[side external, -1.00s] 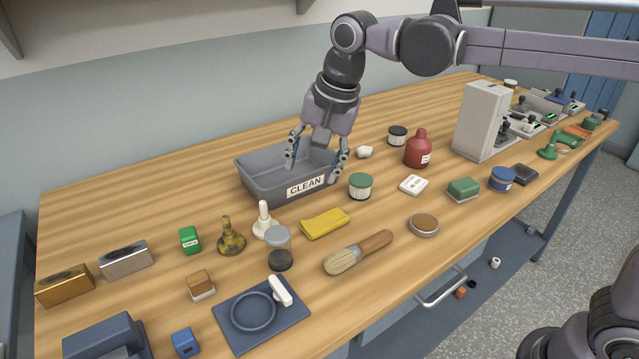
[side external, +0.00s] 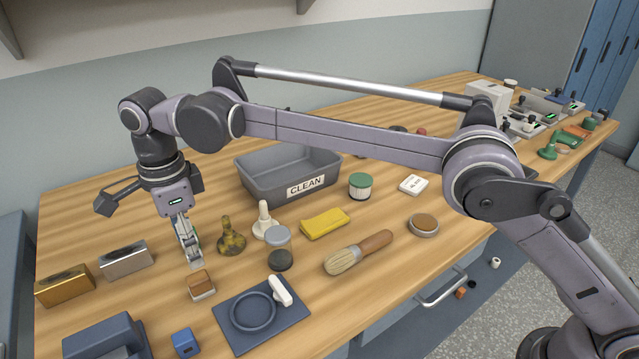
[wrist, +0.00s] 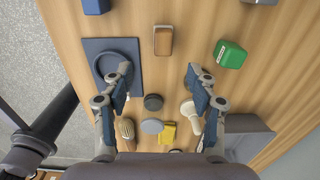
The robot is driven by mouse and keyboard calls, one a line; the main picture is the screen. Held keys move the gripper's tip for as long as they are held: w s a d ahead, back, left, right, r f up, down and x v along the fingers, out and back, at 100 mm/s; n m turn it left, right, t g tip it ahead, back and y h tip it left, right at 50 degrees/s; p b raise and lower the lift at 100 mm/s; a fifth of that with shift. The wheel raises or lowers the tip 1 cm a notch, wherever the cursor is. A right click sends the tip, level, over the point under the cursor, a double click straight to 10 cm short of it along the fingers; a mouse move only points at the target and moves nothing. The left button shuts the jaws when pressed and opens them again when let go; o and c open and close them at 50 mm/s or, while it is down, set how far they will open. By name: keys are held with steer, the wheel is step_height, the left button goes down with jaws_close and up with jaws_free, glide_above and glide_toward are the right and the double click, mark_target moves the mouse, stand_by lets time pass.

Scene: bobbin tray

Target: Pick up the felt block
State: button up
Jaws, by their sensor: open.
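The felt block (side external: 201,285), a small block with a brown top and a pale lower layer, rests on the table near the front left in the side view. In the wrist view it (wrist: 163,40) lies top centre, beyond the fingertips and between their lines. My gripper (side external: 190,258) points down just behind and above the block, apart from it. In the wrist view my gripper (wrist: 158,74) has its two fingers spread wide with nothing between them.
A blue mat (side external: 232,335) with a ring lies close right of the block. A green box (wrist: 230,53) is on its other side, mostly hidden by my gripper in the side view. A lidded jar (side external: 279,250) and metal blocks (side external: 125,261) stand nearby. The CLEAN tray (side external: 306,186) is behind.

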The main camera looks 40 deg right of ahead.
mark_target(197, 277)
step_height(197, 277, down, 5)
steer(key=shift+r, duration=0.1)
steer(key=shift+w+a+f, duration=0.1)
steer(key=shift+w+f, duration=0.05)
steer(key=shift+f, duration=1.2)
steer(key=shift+w+a+f, duration=0.1)
steer(key=shift+f, duration=1.25)
steer(key=c, duration=1.2)
